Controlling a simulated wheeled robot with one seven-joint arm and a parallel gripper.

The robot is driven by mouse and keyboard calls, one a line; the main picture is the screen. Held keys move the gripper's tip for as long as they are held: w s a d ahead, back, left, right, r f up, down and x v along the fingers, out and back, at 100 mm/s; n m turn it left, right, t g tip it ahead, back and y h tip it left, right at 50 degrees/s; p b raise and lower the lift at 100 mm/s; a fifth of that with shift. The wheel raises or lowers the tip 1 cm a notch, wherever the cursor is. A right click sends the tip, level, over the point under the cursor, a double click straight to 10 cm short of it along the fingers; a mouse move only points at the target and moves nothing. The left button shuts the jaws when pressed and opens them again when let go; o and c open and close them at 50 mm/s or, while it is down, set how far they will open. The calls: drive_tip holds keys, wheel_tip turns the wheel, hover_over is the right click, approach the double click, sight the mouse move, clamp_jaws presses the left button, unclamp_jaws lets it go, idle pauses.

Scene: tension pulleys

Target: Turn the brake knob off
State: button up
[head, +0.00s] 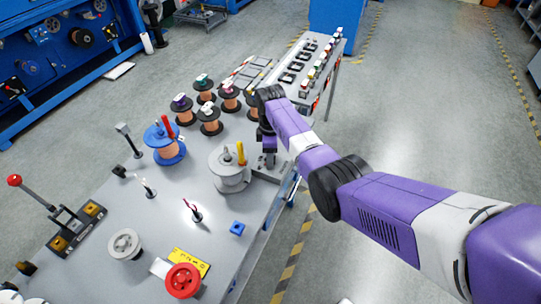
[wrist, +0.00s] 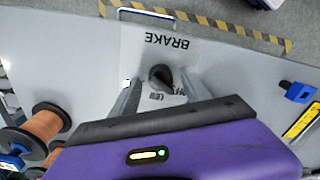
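The brake knob (wrist: 161,75) is a small dark knob on a light grey panel (wrist: 215,62), beside the upside-down word BRAKE in the wrist view. My gripper (wrist: 160,88) points down at the panel, its two grey fingers spread apart on either side of the knob. Gaps seem to show between the fingers and the knob; contact cannot be made out. In the head view my gripper (head: 268,160) is over the right edge of the table, and the knob is hidden behind it.
A grey spool with a yellow handle (head: 231,170) stands just left of my gripper on the table (head: 170,210). Several copper spools (head: 229,98) stand behind it. A blue block (head: 237,229) lies nearer the front. A metal handle (wrist: 146,15) sits at the panel's edge.

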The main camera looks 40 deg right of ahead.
drive_tip(key=shift+r, duration=3.85)
